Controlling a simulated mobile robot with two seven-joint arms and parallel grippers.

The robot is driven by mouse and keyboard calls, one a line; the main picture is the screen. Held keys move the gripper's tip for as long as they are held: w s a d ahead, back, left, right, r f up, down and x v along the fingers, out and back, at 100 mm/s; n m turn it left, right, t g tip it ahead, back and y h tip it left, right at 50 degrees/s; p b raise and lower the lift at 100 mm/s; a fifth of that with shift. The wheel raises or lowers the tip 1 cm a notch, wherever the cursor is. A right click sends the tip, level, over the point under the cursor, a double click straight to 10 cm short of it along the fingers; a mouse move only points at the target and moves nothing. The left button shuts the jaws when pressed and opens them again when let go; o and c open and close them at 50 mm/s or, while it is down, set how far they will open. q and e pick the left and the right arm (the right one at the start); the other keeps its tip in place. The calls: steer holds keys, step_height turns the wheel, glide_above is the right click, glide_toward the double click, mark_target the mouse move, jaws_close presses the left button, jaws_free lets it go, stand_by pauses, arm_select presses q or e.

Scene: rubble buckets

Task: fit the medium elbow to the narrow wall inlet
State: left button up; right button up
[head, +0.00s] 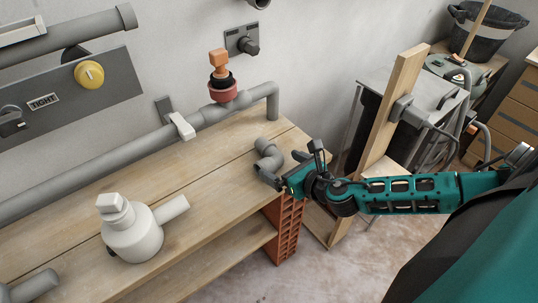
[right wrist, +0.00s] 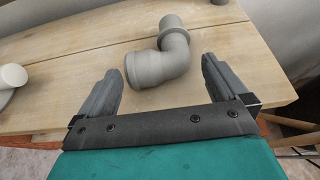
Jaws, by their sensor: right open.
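A grey pipe elbow (head: 268,153) lies on the wooden bench near its right end; I take it for the medium elbow. The elbow also shows in the right wrist view (right wrist: 160,66), its wide socket to the left and its narrower end pointing away. My right gripper (head: 284,169) is open at the bench's right edge, close to the elbow. In the right wrist view its two fingers (right wrist: 160,72) stand either side of the elbow's near part, with gaps. A grey wall plate with a short stub (head: 249,45) may be the narrow inlet. My left gripper is not in view.
A long grey pipe (head: 95,165) with a red and orange valve (head: 221,78) runs along the back of the bench (head: 215,175). A white bottle-shaped fitting (head: 135,232) stands at the front left. A wooden post (head: 396,100) stands right of the bench.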

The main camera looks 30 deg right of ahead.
mark_target(275, 163)
steer(key=x, duration=0.5)
steer(key=shift+w+a+f+b, duration=0.1)
steer(key=shift+w+f+b, duration=0.15)
steer(key=shift+b, duration=0.15)
steer(key=c, duration=0.7)
